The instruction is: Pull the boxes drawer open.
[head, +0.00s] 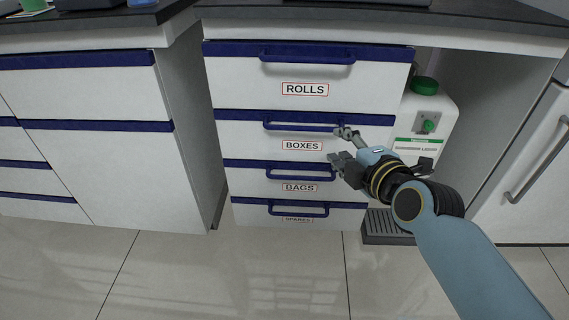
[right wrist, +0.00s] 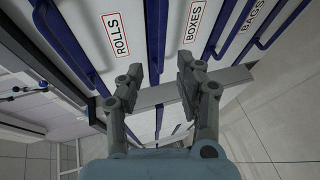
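The boxes drawer (head: 245,135) is the white front labelled BOXES, with a blue top strip and a blue bar handle (head: 295,127). It looks shut, level with the neighbouring fronts. My right gripper (head: 338,145) is open and empty in front of the right part of this drawer, near the handle's right end. In the right wrist view the BOXES label (right wrist: 194,20) appears sideways, and a blue strip lies between the spread fingers (right wrist: 161,65). I cannot tell whether a finger touches the handle. My left gripper is not in view.
The rolls drawer (head: 235,82) is above; the bags drawer (head: 245,182) and another drawer are below. A white container with a green cap (head: 424,86) stands right of the drawers, above a dark grated tray (head: 385,228). The tiled floor (head: 235,275) in front is clear.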

